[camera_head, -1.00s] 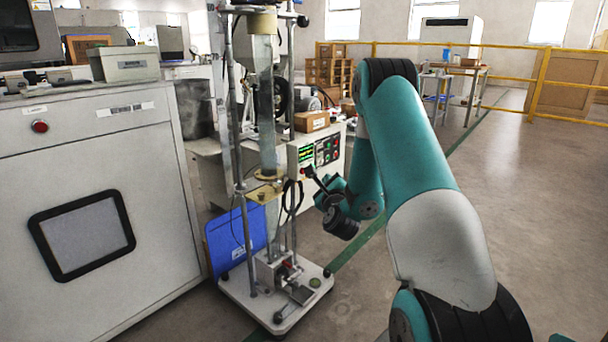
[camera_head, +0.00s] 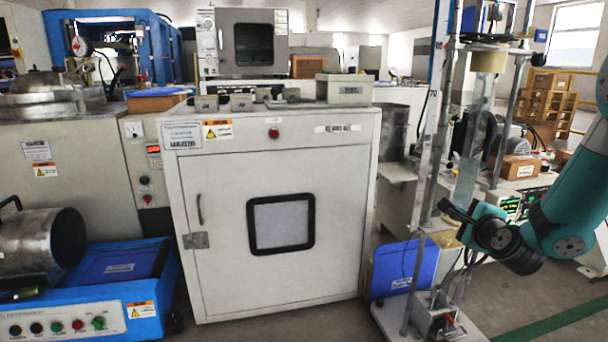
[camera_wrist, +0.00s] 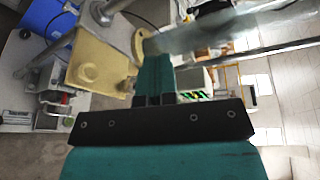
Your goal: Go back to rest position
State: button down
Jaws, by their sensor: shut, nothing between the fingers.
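My gripper (camera_head: 452,214) is at the right of the head view, on the end of my teal arm. It is shut and holds nothing. It overlaps the tall test stand (camera_head: 418,262) in the picture, near the stand's clear tube (camera_head: 470,170). I cannot tell whether they touch. In the wrist view my gripper (camera_wrist: 153,72) points towards a tan plate (camera_wrist: 98,66) of the stand, with the clear tube (camera_wrist: 215,32) close by at upper right.
A large white cabinet (camera_head: 220,270) with a dark window fills the middle. A blue machine base (camera_head: 150,318) with a metal drum (camera_head: 35,240) is at left. A blue panel (camera_head: 385,272) leans by the stand. Bare floor (camera_head: 530,300) shows at lower right.

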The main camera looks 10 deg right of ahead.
jog(key=s+a+r+n+g+y+p, duration=0.25)
jog(key=a+n, duration=0.25)
jog(key=a, duration=0.3)
jog(key=s+a+r+n+g+y+p, duration=0.1)
jog(key=s+a+r+n+g+y, duration=0.2)
jog(key=a+n, duration=0.4)
jog(key=s+a+r+n+g+y+p, duration=0.1)
jog(key=s+a+r+n+y, duration=0.3)
jog(key=a, duration=0.6)
jog(key=s+a+r+n+g+h+p, duration=0.1)
jog(key=s+a+r+n+g+p, duration=0.15)
jog(key=s+n, duration=0.35)
jog(key=s+a+r+n+g+p, duration=0.1)
jog(key=s+a+r+n+g, duration=0.2)
jog(key=s, duration=0.5)
jog(key=s+a+r+n+g+h+p, duration=0.1)
jog(key=s+r+n+g+p, duration=0.15)
jog(key=s+n, duration=0.45)
notch_tip(320, 180, up, 37)
jog(key=s+m+g+p, duration=0.1)
jog(key=p, duration=3.5)
jog(key=shift+d+p, duration=0.25)
jog(key=shift+p, duration=0.1)
jog(key=shift+s+f, duration=0.1)
